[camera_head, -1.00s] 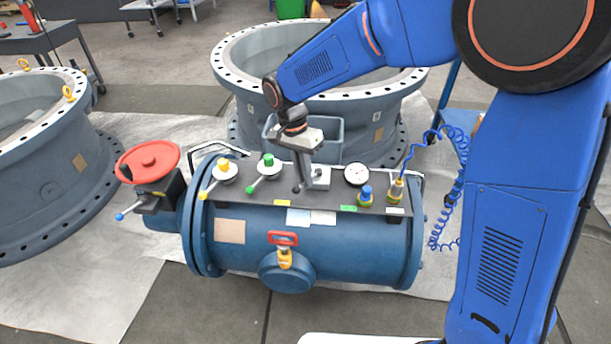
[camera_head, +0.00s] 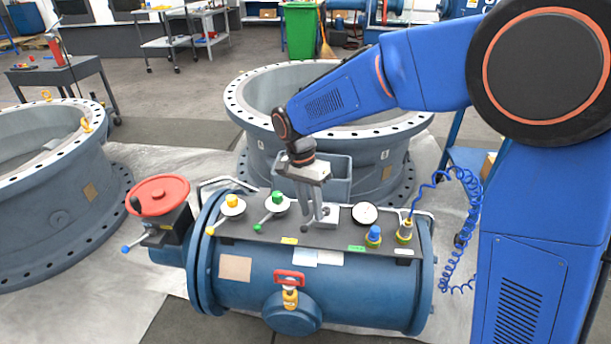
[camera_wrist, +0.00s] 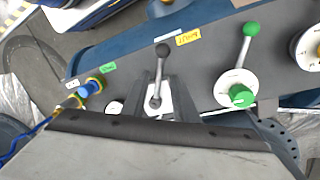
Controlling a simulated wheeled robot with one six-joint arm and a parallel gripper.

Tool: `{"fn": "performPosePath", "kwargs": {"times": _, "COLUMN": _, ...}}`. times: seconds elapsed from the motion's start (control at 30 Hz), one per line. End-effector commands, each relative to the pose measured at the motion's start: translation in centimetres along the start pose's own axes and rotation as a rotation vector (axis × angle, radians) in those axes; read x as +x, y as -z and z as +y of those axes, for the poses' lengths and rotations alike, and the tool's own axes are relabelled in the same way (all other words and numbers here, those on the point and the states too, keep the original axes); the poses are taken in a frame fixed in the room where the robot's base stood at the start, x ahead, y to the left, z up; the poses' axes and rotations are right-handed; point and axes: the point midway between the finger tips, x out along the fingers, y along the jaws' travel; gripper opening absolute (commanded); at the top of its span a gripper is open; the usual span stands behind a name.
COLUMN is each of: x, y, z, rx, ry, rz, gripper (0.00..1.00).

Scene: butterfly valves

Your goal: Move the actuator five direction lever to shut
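A grey lever with a dark ball knob (camera_wrist: 162,50) stands on a white plate (camera_head: 331,214) on top of the blue actuator (camera_head: 350,285). In the wrist view the lever points up, towards a yellow label (camera_wrist: 187,37); a green label (camera_wrist: 108,67) lies to its left. The print is too small to read surely. My gripper (camera_head: 315,218) reaches down to the lever. In the wrist view its two dark fingers (camera_wrist: 160,98) stand apart, one each side of the lever's shaft and pivot. Whether either finger touches it is unclear.
A green-knobbed lever (camera_wrist: 241,95) and a yellow-knobbed lever (camera_head: 232,203) sit to the left in the head view. A gauge (camera_head: 364,214), a blue knob (camera_head: 373,234) and a coiled blue hose (camera_head: 462,225) are to the right. A red handwheel (camera_head: 160,195) is at the left end.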

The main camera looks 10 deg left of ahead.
Motion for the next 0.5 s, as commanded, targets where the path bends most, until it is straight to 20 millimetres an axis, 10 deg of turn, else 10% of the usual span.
{"fn": "performPosePath", "kwargs": {"times": 0.5, "x": -10.3, "y": 0.0, "z": -0.1, "rx": 0.0, "ry": 0.004, "rz": 0.001, "gripper": 0.27}}
